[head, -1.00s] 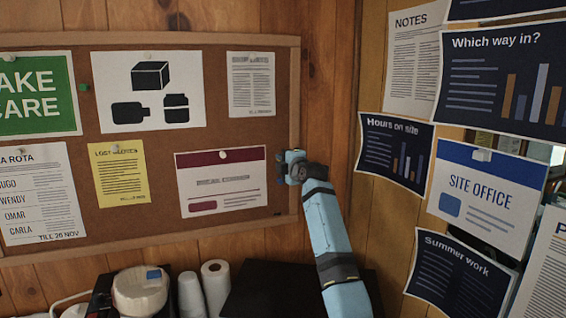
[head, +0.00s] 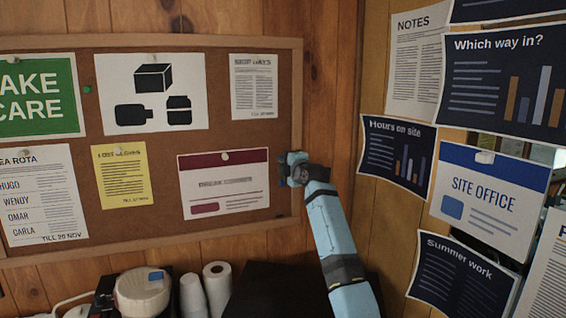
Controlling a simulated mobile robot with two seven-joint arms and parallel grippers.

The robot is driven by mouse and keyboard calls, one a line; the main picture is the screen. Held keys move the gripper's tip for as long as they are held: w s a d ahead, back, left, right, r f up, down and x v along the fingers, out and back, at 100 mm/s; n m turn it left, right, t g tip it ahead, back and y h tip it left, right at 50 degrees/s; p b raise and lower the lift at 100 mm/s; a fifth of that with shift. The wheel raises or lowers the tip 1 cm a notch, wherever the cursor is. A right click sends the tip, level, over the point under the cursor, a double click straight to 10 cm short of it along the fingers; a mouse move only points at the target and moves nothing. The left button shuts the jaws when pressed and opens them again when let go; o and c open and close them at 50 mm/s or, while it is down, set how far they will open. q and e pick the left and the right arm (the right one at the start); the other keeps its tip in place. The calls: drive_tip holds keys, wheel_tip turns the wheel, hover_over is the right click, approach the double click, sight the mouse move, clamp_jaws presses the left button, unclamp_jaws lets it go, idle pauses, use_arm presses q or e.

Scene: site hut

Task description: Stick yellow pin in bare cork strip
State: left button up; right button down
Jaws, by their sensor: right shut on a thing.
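The brown corkboard (head: 160,232) hangs on the back wall in a wooden frame. A narrow bare cork strip (head: 279,136) lies between the papers at right and the right side of the frame. My right gripper (head: 283,171) is at this strip, beside the right edge of the red-headed paper (head: 222,182). It is shut, and its fingers point left toward the board. What it holds is too hidden by the gripper to see; no yellow pin shows. I cannot tell whether the fingers touch the cork. My left gripper is not in view.
A green pin (head: 87,89) sits in the cork beside the green poster (head: 38,97). Several papers cover the board, among them a yellow note (head: 123,175). Cups (head: 192,296), a paper roll (head: 217,287) and a white lidded container (head: 142,292) stand below.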

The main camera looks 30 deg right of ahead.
idle(0.4)
drive_tip(key=c, duration=1.1)
unclamp_jaws()
drive_tip(key=shift+f, duration=0.1)
drive_tip(key=shift+o, duration=0.2)
drive_tip(key=s+a+b, duration=0.1)
drive_tip(key=s+b, duration=0.1)
drive_tip(key=s, duration=1.1)
drive_tip(key=shift+s+b, duration=0.3)
drive_tip(key=shift+s, duration=0.1)
